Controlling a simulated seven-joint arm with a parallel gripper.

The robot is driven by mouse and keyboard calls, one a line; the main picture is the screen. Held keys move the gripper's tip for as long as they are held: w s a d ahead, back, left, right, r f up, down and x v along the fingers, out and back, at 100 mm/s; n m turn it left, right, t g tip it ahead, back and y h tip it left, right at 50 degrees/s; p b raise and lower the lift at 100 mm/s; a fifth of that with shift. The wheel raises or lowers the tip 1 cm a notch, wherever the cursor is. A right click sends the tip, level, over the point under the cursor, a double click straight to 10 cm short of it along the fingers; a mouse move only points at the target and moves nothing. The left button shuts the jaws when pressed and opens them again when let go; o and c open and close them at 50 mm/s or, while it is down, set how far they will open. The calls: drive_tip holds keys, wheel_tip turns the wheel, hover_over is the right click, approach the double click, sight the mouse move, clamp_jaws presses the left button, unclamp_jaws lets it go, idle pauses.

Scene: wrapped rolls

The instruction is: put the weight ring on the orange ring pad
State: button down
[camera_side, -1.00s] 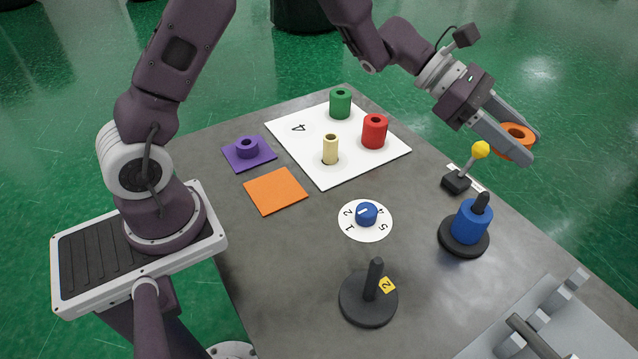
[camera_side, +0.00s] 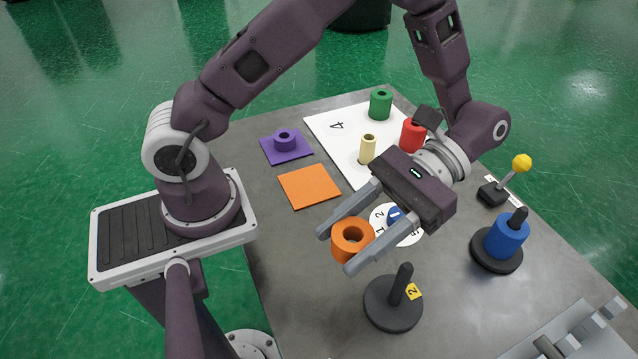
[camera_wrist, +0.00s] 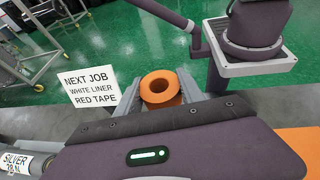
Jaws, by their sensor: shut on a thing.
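An orange weight ring (camera_side: 350,250), a thick short tube, is held between the two grey fingers of my gripper (camera_side: 337,252). In the side view it hangs in the air above the near middle of the table, its hole facing up. In the wrist view the ring (camera_wrist: 146,92) sits between the fingers. The orange ring pad (camera_side: 309,187) is a flat bare square on the table, up and left of my gripper in the side view. An orange patch also shows at the lower right of the wrist view.
A purple pad (camera_side: 270,151) with a purple ring lies beyond the orange pad. A white sheet (camera_side: 325,128) holds green, red and cream cylinders. A black post stand (camera_side: 394,308), a blue roll on a stand (camera_side: 507,236) and a yellow-knobbed lever (camera_side: 521,162) stand around.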

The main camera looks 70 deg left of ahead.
drive_tip(key=s+a+m+y, duration=0.4)
drive_tip(key=a+m+y, duration=0.25)
drive_tip(key=a, duration=0.25)
wheel_tip(320, 180, up, 7)
drive_tip(key=m+t+y, duration=0.9)
drive_tip(key=m+t, duration=0.4)
hover_over(307, 183)
wheel_tip(307, 183, down, 23)
drive_tip(key=c, duration=0.7)
unclamp_jaws()
drive_tip(key=shift+f, duration=0.1)
